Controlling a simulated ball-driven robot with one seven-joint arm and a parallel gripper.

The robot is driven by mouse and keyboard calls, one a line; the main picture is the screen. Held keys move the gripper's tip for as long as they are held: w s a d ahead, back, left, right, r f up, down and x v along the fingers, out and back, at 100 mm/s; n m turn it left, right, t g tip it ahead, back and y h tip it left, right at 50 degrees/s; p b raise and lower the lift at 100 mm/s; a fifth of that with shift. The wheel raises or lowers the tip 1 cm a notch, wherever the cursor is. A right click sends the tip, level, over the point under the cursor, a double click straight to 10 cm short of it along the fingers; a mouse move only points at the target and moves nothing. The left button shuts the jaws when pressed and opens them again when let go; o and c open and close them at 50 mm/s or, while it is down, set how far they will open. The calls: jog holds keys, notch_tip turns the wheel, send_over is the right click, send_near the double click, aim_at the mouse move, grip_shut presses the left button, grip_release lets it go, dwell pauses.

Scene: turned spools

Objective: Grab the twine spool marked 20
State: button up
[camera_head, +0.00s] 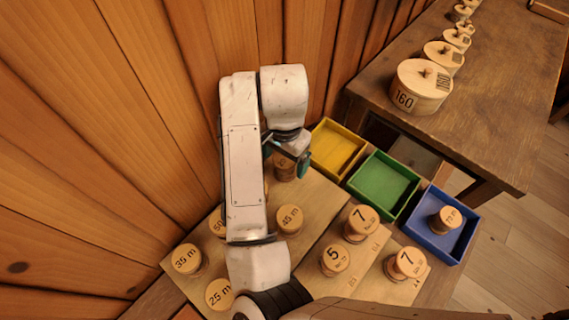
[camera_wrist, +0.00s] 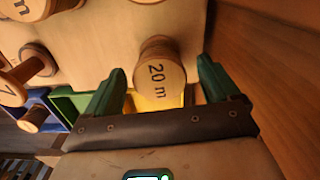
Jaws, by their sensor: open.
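The wooden spool marked 20 m (camera_wrist: 158,74) stands on the board in the wrist view, its labelled top facing me. My gripper (camera_wrist: 160,75) is open, with one green finger to the left of the spool and one to the right. Gaps show on both sides of the spool, so I see no contact. In the head view, my gripper (camera_head: 286,157) is over the board's far end, and a spool (camera_head: 284,172) shows partly hidden beneath it.
Other spools stand on the board (camera_head: 312,205), marked 45 m (camera_head: 289,219), 35 m (camera_head: 187,259), 25 m (camera_head: 219,294), 5 and 7. Yellow (camera_head: 322,127), green (camera_head: 411,205) and blue (camera_head: 459,257) trays lie right; blue holds a spool. A plank wall (camera_head: 120,130) rises close left.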

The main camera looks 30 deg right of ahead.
jog(key=shift+f, duration=0.55)
jog(key=c, duration=1.2)
